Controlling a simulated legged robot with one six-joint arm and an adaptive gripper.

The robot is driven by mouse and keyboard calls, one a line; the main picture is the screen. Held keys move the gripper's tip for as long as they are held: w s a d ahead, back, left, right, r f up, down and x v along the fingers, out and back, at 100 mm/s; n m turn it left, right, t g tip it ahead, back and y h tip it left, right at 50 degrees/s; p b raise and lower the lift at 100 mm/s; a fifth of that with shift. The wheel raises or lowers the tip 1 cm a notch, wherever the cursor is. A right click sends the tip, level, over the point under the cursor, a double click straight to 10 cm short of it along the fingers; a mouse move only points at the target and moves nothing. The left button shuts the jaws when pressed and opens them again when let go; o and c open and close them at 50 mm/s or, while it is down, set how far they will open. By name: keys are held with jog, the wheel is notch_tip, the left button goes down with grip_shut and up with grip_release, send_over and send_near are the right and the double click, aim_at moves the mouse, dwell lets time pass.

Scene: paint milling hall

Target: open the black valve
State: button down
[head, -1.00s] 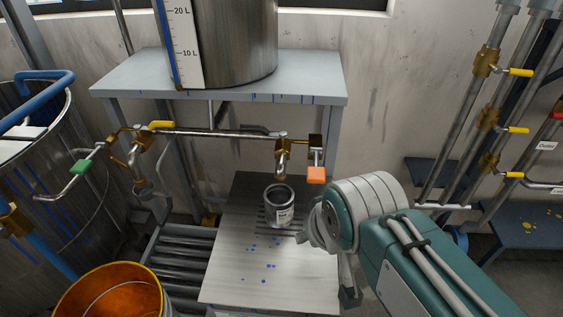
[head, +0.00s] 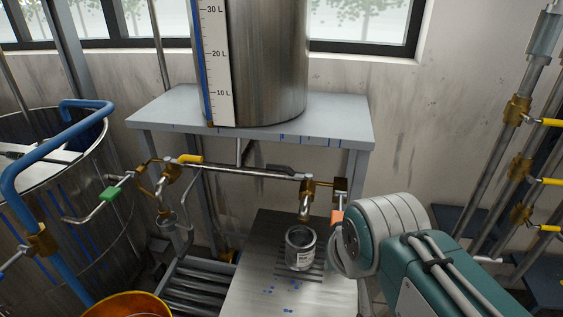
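The black valve handle (head: 270,168) is a dark lever at the metal pipe under the shelf. It lies roughly along the pipe, left of the brass fitting above the spout (head: 305,205). An open metal can (head: 300,248) stands on the steel plate below that spout. My arm reaches in from the lower right, and its teal and white wrist is right of the can and below the valve.
A yellow lever (head: 190,158) and a green handle (head: 109,194) are on the piping to the left. An orange handle (head: 337,216) is close beside my wrist, partly covered. The shelf (head: 160,112) with a steel tank (head: 270,60) overhangs the pipe. An orange bucket (head: 125,306) is at lower left.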

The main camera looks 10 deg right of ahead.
jog(key=w+r+m+g+h, duration=0.15)
jog(key=w+r, duration=0.25)
jog(key=w, duration=1)
jog(key=w+r+m, duration=0.2)
jog(key=w+r, duration=0.3)
jog(key=w, duration=0.9)
send_over(289, 171)
jog(key=w+a, duration=0.2)
jog(key=w, duration=0.2)
notch_tip(289, 171, down, 3)
jog(key=shift+w+d+m+g, duration=0.15)
jog(key=shift+m+g, duration=0.1)
jog(key=shift+m, duration=0.2)
jog(key=x, duration=1)
jog(key=shift+f, duration=0.15)
jog(key=shift+s+a+f, duration=0.1)
jog(key=shift+s+a, duration=0.15)
jog(key=shift+s, duration=0.35)
jog(key=shift+s+a+f, duration=0.1)
jog(key=shift+s+a, duration=0.15)
jog(key=shift+s, duration=0.4)
jog(key=shift+s+a+f, duration=0.1)
jog(key=shift+s+a, duration=0.15)
jog(key=shift+s, duration=0.35)
